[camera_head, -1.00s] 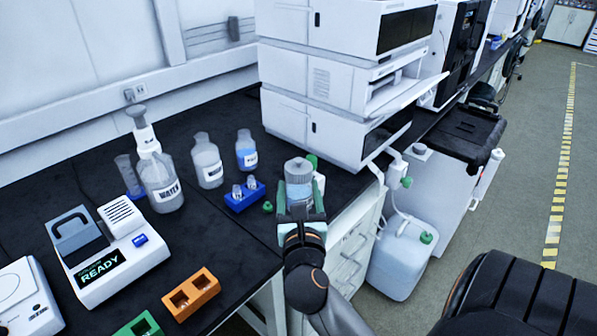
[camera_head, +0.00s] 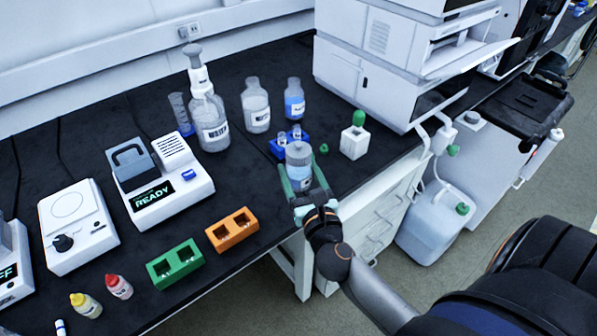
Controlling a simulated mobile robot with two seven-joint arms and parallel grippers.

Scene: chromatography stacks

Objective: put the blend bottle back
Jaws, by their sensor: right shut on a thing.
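My right gripper (camera_head: 304,192) is shut on a clear bottle (camera_head: 299,168) with a grey cap and bluish liquid. I take it for the blend bottle; its label is not readable here. The gripper holds it upright over the front part of the black bench, in front of a blue rack (camera_head: 276,147) with small vials. Whether its base touches the bench is hidden. Behind stand a clear bottle (camera_head: 256,108) and a blue-liquid bottle (camera_head: 294,101). My left gripper does not show.
A white block with a green top (camera_head: 355,138) and a small green cap (camera_head: 323,148) are right of the held bottle. An orange rack (camera_head: 232,231) and green rack (camera_head: 175,264) lie left, near the bench edge. A dispenser bottle (camera_head: 209,122) and the stacked instrument (camera_head: 371,82) stand behind.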

